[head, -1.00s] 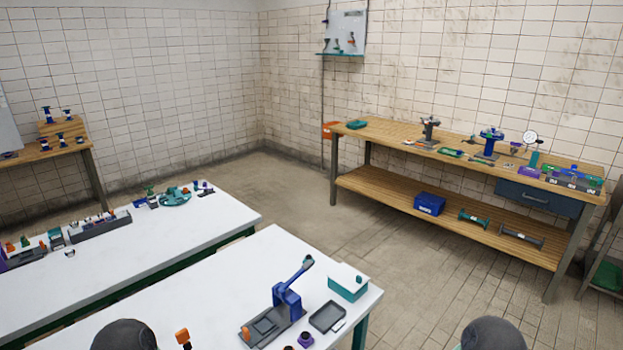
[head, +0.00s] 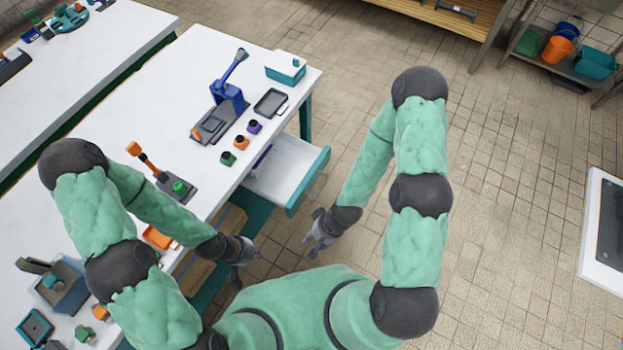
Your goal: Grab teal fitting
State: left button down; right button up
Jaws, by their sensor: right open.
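A small dark green block-shaped fitting (head: 228,158) stands on the near white table, beside an orange one (head: 240,142) and a purple one (head: 254,126). Another green fitting (head: 83,334) is at the lower left of the table. I cannot tell which, if any, is the teal fitting. My left gripper (head: 250,256) hangs by the table's edge, away from these fittings; its fingers are too small to read.
An open drawer (head: 290,166) juts from the table near both grippers. A blue lever press (head: 228,98), a grey tray (head: 271,102) and a teal-and-white box (head: 286,68) stand at the far end. An orange-handled tool (head: 150,160) is near my left arm.

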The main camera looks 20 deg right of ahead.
aim_at(53, 282)
jog(key=k+u, duration=0.15)
jog(key=u, duration=1.9)
